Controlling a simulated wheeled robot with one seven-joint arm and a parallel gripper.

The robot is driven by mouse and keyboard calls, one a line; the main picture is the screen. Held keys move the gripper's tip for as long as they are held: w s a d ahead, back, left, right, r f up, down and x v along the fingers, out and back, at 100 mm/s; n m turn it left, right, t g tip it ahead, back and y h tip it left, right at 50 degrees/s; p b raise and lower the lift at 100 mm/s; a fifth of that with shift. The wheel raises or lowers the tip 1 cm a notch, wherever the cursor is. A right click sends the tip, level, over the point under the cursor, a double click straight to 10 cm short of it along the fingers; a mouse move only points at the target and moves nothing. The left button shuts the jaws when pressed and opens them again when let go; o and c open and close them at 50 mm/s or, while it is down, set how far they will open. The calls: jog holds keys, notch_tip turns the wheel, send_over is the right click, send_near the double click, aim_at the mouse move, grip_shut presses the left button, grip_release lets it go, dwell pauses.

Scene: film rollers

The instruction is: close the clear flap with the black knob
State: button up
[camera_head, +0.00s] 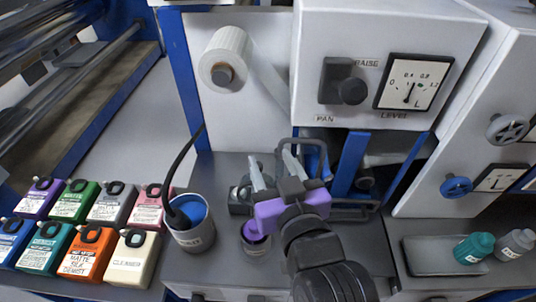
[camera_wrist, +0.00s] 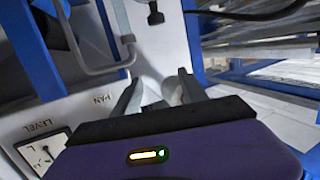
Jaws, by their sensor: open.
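My gripper (camera_head: 273,166) has a purple body and two pale fingers spread apart, with nothing seen between them. It points toward the white machine front, over the grey deck; the fingers also show in the wrist view (camera_wrist: 160,86). A bent grey tube frame (camera_head: 318,146) stands just behind and right of the fingers, and it also shows in the wrist view (camera_wrist: 85,70). I cannot make out a clear pane, so the flap's position is unclear. My gripper partly hides this area in the head view.
A white roll (camera_head: 228,52) is on the upper left panel. A black PAN knob (camera_head: 350,90) and a level gauge (camera_head: 405,82) are on the box. A cup with blue contents (camera_head: 190,235) and a purple one (camera_head: 256,245) stand near my gripper. Several ink containers (camera_head: 85,250) fill the left.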

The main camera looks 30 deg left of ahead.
jog(key=shift+w+a+f+n+g+h+p, duration=0.2)
jog(key=shift+w+a+f+g, duration=0.3)
jog(key=shift+a+f, duration=0.75)
jog(key=shift+w+a+f+n+g+h+p, duration=0.25)
jog(key=shift+w+a+f, duration=0.5)
jog(key=shift+f, duration=0.85)
jog(key=shift+w+a+f+n+g+h+p, duration=0.1)
jog(key=shift+w+a+f+g+h, duration=0.3)
jog(key=shift+a+f, duration=0.85)
jog(key=shift+w+d+f, duration=0.1)
jog(key=shift+d+f, duration=0.1)
grip_shut()
